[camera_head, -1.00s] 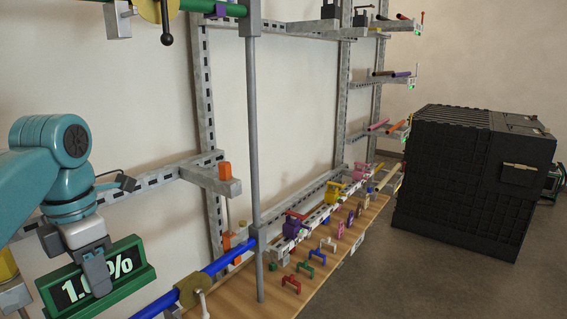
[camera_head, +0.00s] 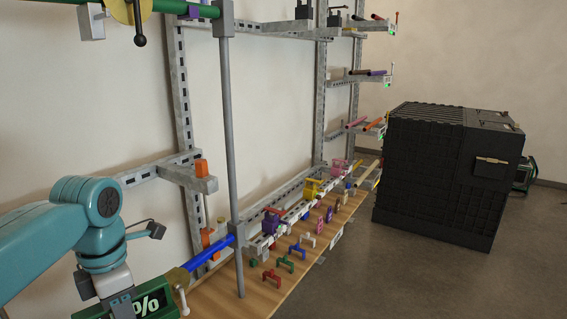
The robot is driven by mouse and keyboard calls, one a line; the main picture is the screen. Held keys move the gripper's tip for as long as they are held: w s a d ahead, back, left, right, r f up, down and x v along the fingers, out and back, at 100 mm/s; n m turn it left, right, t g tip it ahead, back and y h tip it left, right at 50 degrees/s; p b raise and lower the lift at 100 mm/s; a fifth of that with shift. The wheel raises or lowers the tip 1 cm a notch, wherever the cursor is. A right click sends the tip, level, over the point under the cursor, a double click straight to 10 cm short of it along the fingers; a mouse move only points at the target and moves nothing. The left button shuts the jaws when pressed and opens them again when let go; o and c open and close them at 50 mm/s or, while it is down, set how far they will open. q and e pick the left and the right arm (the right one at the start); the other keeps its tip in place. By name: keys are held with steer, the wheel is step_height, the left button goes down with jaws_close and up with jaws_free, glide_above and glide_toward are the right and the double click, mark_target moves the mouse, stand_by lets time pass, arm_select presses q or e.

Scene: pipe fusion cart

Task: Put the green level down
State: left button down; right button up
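The green level (camera_head: 158,302) shows at the bottom left, with a dark display face reading a white "%". Its lower part is cut off by the picture's bottom edge. My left gripper (camera_head: 122,306) is in front of the level and appears shut on it, covering part of the display. The fingertips are at the bottom edge and partly out of view. The level is in front of the wooden bench, near the left end of the blue pipe (camera_head: 207,255). I cannot tell whether it touches anything below. My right gripper is not in view.
A wooden bench top (camera_head: 232,292) carries small coloured clamps, including a red one (camera_head: 272,276). A grey upright post (camera_head: 230,150) stands close to my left arm. Metal racks line the wall. A large black case (camera_head: 445,175) stands on open floor at the right.

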arm_select(q)
steer(key=w+d+f+m, duration=0.1)
steer(key=d+f+m, duration=0.4)
steer(key=f+m, duration=0.5)
steer(key=w+d+f+m, duration=0.2)
steer(key=d+f+m, duration=0.3)
steer(key=f+m, duration=0.6)
steer(key=shift+d+f+m, duration=0.2)
steer(key=shift+f+m, duration=0.05)
steer(key=shift+m, duration=3.05)
steer(key=shift+w, duration=0.1)
